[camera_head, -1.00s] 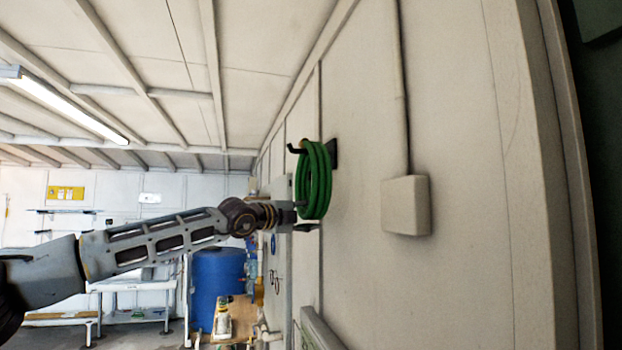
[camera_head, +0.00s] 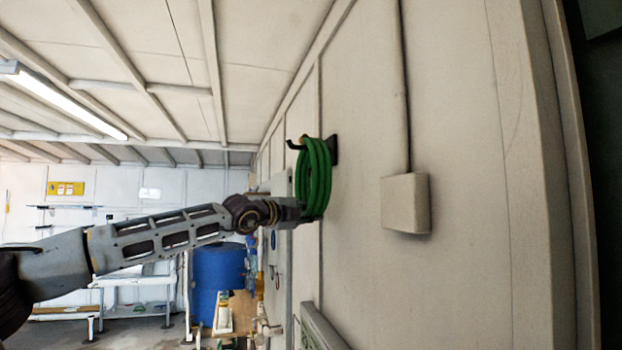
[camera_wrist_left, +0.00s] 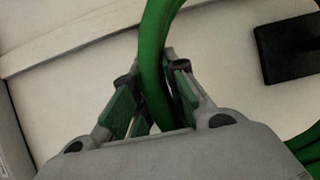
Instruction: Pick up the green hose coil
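The green hose coil (camera_head: 316,172) hangs on a dark hook bracket on the wall, in the middle of the head view. My left gripper (camera_head: 303,210) is at the lower part of the coil. In the left wrist view, a strand of the hose coil (camera_wrist_left: 153,45) runs down between the two fingers of my left gripper (camera_wrist_left: 152,80). The fingers stand apart, with a gap to the left of the strand, so the gripper looks open around it. Their far tips are partly hidden behind the hose. My right gripper is in neither view.
The dark wall bracket (camera_wrist_left: 288,50) is close to the right of the gripper in the wrist view. A beige box (camera_head: 405,203) with a conduit is on the wall to the right. A blue barrel (camera_head: 217,270) and a white table (camera_head: 140,283) stand further back at left.

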